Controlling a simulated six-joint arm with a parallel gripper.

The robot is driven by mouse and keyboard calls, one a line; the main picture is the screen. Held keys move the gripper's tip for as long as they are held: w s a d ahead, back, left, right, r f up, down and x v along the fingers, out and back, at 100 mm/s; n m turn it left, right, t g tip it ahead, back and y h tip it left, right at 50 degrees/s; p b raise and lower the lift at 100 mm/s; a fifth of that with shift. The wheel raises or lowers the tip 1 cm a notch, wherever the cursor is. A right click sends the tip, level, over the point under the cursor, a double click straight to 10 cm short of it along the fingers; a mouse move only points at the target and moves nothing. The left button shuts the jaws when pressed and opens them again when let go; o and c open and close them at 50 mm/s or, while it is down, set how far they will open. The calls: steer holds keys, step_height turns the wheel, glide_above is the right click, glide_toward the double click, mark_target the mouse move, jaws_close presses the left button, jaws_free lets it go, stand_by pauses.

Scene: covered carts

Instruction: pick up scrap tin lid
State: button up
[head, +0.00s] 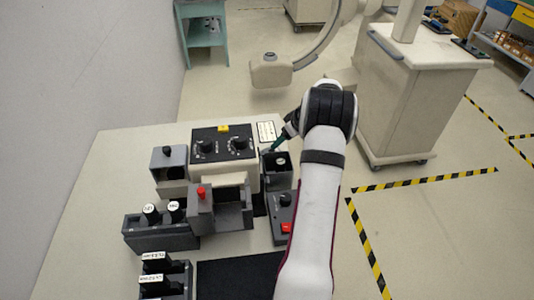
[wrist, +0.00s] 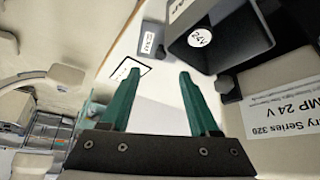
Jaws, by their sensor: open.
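My gripper (head: 275,147) is open and empty at the right back of the bench unit; its two green fingers (wrist: 158,78) are apart in the wrist view. Beside it is a dark open-topped box (head: 277,182) with a round white label inside; the wrist view shows this box (wrist: 245,45) at upper right, the label reading about "24V". I cannot tell for sure which piece is the scrap tin lid. A grey piece with a red knob (head: 201,192) sits at the front of the unit, and a grey box with a dark round knob (head: 168,154) stands at left.
A control panel with two dials (head: 224,145) stands behind. A dark block with two labelled cylinders (head: 160,234) is at left. A panel with a red button (head: 283,217) lies beside my arm. The white table (head: 110,180) is bare at left. A cart (head: 415,100) stands beyond, right.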

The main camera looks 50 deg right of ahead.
mark_target(272, 151)
steer(key=x, duration=0.8)
steer(key=shift+w+f, duration=0.25)
steer(key=shift+f, duration=0.05)
jaws_close()
